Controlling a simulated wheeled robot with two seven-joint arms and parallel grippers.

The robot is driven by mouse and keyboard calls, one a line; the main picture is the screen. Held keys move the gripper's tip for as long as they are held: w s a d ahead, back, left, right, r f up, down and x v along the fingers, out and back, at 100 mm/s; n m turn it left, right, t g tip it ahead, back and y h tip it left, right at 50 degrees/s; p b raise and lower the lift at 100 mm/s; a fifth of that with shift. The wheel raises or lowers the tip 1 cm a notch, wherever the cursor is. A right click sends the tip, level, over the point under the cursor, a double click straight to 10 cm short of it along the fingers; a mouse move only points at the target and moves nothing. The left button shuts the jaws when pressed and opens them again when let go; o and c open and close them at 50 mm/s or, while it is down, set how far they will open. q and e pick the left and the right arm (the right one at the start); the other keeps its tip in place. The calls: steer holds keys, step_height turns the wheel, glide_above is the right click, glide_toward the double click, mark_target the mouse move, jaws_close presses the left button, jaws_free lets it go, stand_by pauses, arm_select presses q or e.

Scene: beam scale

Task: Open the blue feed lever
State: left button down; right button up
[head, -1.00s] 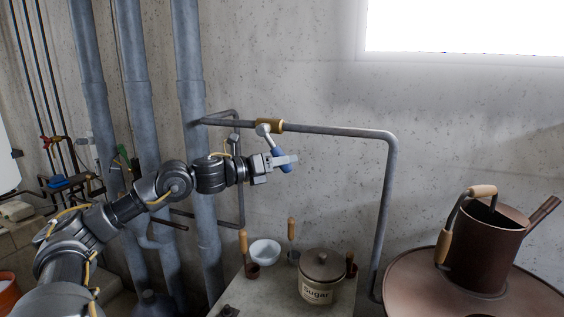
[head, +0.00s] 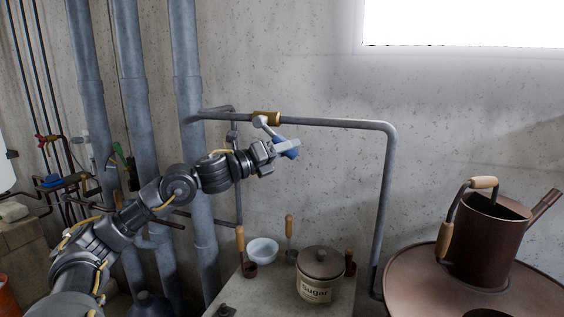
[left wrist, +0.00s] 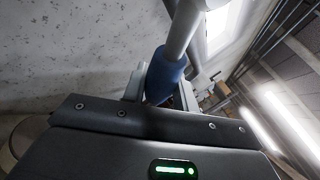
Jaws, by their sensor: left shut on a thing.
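The feed lever has a grey arm and a blue handle (head: 291,154). It hangs from a brass valve (head: 266,118) on the grey pipe and slants down to the right. My left gripper (head: 285,147) is shut on the blue handle. In the left wrist view the blue handle (left wrist: 164,76) stands between the gripper's fingers, with the grey lever arm (left wrist: 185,28) running up from it. The fingers hide part of the handle. My right gripper is not in view.
The grey pipe (head: 340,124) runs along the wall and bends down at the right. Below are a sugar jar (head: 318,284), a white bowl (head: 263,250) and wooden-handled scoops on a ledge. A brown watering can (head: 490,240) stands at right. Thick pipes (head: 185,60) rise at left.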

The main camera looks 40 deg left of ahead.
arm_select(q)
steer(key=n, duration=0.1)
steer(key=d+r+n+t+b, duration=0.1)
steer(key=r+n+t+b, duration=0.1)
steer(key=shift+w+d, duration=0.25)
steer(key=shift+w+d+r+n+t+y+b, duration=0.15)
steer(key=shift+r+n+t+y+b, duration=0.4)
steer(key=shift+n, duration=0.35)
steer(key=shift+s+d+r+n+t+y+b, duration=0.1)
steer(key=shift+r+n+t+y+b, duration=0.35)
steer(key=shift+r+n, duration=0.35)
steer(key=c, duration=1.1)
jaws_free()
steer(key=shift+f, duration=0.1)
